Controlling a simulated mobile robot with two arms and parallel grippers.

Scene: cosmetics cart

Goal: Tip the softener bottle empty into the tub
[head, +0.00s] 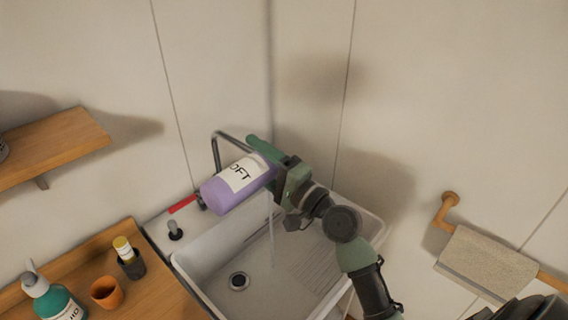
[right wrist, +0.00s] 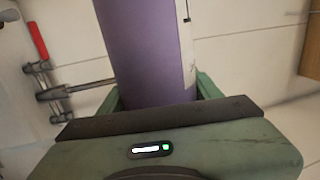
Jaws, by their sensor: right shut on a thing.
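The softener bottle (head: 237,184) is purple with a white label. It is tilted above the tub, its broad end toward the lower left. My right gripper (head: 270,163) is shut around it and hides its other end. In the right wrist view the bottle (right wrist: 147,50) stands between the green fingers. The tub (head: 215,262) is a white sink with a dark drain and a ribbed right part. A thin pale stream (head: 272,230) falls into it from beneath the gripper; its source is hidden. My left gripper is not in view.
A metal tap (head: 216,146) with a red lever (head: 182,204) stands behind the bottle. A wooden counter at the left holds a teal bottle (head: 58,302), an orange cup (head: 105,292) and a dark cup (head: 132,266). A towel (head: 486,263) hangs at the right.

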